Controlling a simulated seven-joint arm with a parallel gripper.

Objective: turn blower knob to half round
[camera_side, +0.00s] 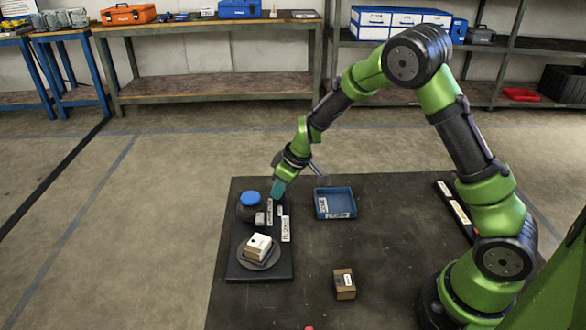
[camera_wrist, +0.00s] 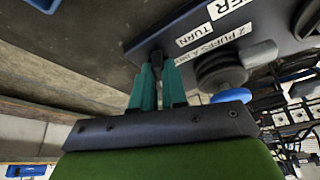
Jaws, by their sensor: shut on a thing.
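The dark blower knob (camera_wrist: 156,58) stands on the dark panel (camera_wrist: 140,45) in the wrist view, by a label reading TURN. My gripper (camera_wrist: 157,74) has its two teal fingers shut on it, one on each side. The fingers cover much of the knob, so its turn angle cannot be read. In the side view my gripper (camera_side: 278,190) reaches down to the far right part of the dark panel (camera_side: 284,262); the knob is hidden there behind the fingers.
A dark round part with a blue cap (camera_side: 250,198) stands close left of my gripper. A box (camera_side: 258,246) sits on a round disc at the panel's front. A blue tray (camera_side: 335,203) lies to the right, and a small brown box (camera_side: 343,283) stands on the mat.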

